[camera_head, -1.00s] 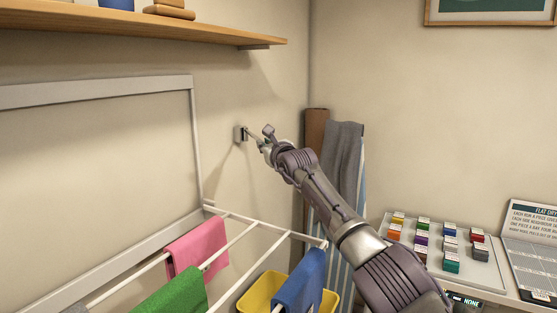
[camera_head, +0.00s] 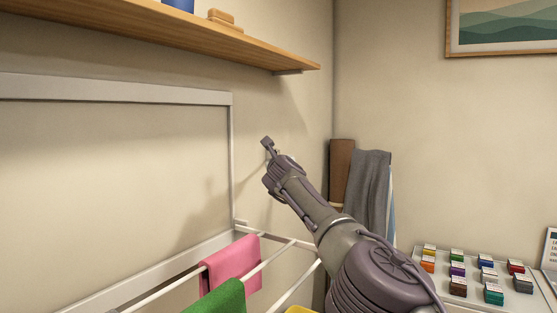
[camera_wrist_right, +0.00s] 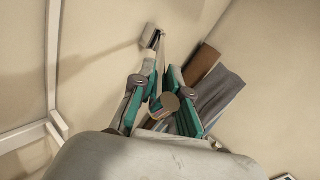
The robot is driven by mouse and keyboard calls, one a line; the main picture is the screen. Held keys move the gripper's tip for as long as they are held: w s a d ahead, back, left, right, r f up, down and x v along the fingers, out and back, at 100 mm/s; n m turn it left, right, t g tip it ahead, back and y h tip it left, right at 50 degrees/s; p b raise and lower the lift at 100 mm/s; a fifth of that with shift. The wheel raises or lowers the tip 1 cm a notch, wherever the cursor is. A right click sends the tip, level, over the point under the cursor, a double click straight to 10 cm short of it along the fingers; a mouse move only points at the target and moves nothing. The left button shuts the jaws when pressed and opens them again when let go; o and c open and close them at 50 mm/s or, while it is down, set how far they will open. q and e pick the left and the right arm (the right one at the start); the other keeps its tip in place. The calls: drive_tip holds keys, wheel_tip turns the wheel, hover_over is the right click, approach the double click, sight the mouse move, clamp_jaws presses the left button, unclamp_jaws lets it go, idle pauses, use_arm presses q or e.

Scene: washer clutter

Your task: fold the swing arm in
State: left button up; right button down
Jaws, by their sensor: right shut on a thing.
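The swing arm (camera_wrist_right: 162,48) is a thin metal rod on a small pale wall bracket (camera_wrist_right: 149,36), seen in the right wrist view. It runs from the bracket toward the fingers, and a round knob-like end (camera_wrist_right: 170,102) shows between them. My right gripper (camera_wrist_right: 163,75) is shut on the swing arm, its green-padded fingers on either side. In the head view my right gripper (camera_head: 270,153) is close to the wall and hides the bracket and most of the rod. My left gripper is not in view.
A drying rack (camera_head: 232,150) with pink (camera_head: 232,262) and green (camera_head: 220,298) cloths stands at left. A wooden shelf (camera_head: 230,40) hangs above. A grey cloth (camera_head: 368,185) and a brown roll (camera_head: 341,165) are in the corner. Coloured blocks sit on a tray (camera_head: 445,283) at right.

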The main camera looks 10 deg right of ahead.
drive_tip(key=shift+w+a+f+m+h+p, duration=0.1)
drive_tip(key=shift+a+f+m+h+p, duration=0.3)
drive_tip(key=shift+a+h+p, duration=0.15)
drive_tip(key=c, duration=1.2)
unclamp_jaws()
drive_tip(key=shift+r, duration=0.25)
